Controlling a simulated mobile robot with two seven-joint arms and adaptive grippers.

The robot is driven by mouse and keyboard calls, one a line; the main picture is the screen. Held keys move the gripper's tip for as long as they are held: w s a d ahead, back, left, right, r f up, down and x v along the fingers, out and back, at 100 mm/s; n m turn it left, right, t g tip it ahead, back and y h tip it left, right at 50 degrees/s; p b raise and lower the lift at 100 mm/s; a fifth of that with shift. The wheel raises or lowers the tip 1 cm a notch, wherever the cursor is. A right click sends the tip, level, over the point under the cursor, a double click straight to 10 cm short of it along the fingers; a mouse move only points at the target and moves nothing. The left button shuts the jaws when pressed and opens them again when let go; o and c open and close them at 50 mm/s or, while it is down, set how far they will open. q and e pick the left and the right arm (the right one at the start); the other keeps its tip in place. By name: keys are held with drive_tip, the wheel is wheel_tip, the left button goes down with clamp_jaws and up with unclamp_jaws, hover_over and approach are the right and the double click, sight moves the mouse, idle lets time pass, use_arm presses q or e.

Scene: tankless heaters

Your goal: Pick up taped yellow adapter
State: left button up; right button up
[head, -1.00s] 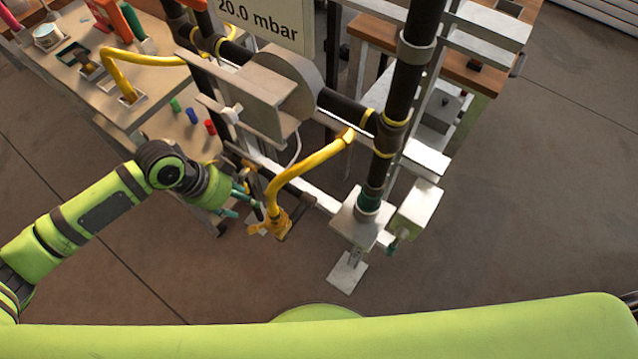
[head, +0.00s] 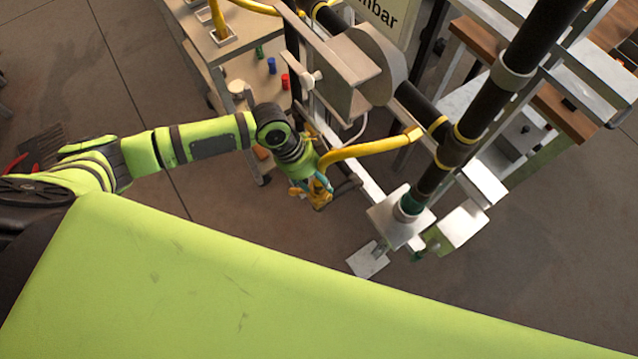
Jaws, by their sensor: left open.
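A curved yellow pipe (head: 365,150) runs from the dark pipework down to a yellow fitting (head: 320,198) at its lower end. I cannot tell whether this fitting is the taped yellow adapter; no tape can be made out. My left gripper (head: 314,185) is open at the fitting, its teal fingers close beside or around it. The wrist hides part of the fitting, and contact cannot be made out. My right gripper is not in view.
A dark upright pipe (head: 533,40) and a metal bracket (head: 340,85) stand right of my left arm. A bench (head: 205,45) holds another yellow pipe (head: 218,18); small coloured caps are near it. A metal foot plate (head: 367,261) is below.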

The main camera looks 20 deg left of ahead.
use_arm(q)
clamp_jaws()
drive_tip(key=shift+r, duration=0.1)
